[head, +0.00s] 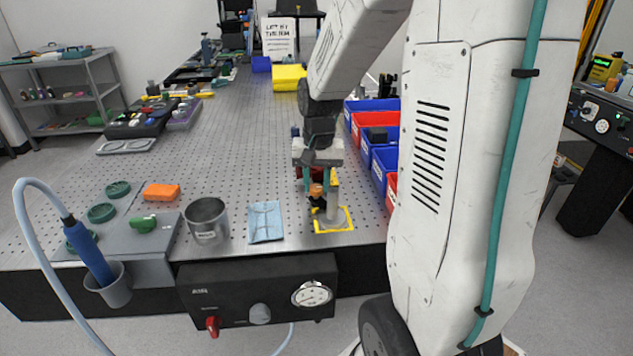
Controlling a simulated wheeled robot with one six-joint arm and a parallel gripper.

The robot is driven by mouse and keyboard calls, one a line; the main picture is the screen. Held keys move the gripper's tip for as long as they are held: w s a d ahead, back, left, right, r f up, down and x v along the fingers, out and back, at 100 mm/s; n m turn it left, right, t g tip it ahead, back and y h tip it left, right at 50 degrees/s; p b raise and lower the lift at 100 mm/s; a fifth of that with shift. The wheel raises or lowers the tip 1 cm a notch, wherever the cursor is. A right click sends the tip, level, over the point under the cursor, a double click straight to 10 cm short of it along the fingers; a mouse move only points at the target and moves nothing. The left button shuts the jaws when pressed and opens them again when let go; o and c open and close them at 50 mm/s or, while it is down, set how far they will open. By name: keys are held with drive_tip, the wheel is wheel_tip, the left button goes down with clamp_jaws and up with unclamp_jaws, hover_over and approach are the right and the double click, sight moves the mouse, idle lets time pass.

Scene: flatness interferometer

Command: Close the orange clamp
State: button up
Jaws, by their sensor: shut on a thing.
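The orange clamp (316,190) shows as a small orange part with dark pieces beside a grey post. It stands within a yellow-outlined square near the front edge of the perforated table. My gripper (317,183) points down from above and is shut on the orange clamp. The fingertips are small here, and the gripper hides the clamp's upper part. I cannot tell how far the clamp is closed.
Left of the clamp are a blue cloth (265,221), a metal cup (207,220) and an orange block (161,192). Blue and red bins (378,166) line the right side, close to my arm. The table's middle (235,130) is clear.

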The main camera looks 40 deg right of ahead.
sight(318, 187)
drive_tip(key=o, duration=1)
drive_tip(key=shift+c, duration=0.2)
drive_tip(key=shift+r, duration=0.1)
wheel_tip(318, 187, up, 8)
drive_tip(key=shift+d+f, duration=0.1)
drive_tip(key=shift+f, duration=0.05)
drive_tip(key=s+a+r+n, duration=0.2)
drive_tip(key=s+a+n, duration=0.2)
drive_tip(key=s+a, duration=0.4)
drive_tip(key=s+a+r+n+t, duration=0.1)
drive_tip(key=s+a+n, duration=0.3)
drive_tip(key=s+a, duration=0.4)
drive_tip(key=s+r, duration=0.1)
drive_tip(key=s, duration=0.2)
drive_tip(key=shift+s+r, duration=0.15)
drive_tip(key=shift+s, duration=0.25)
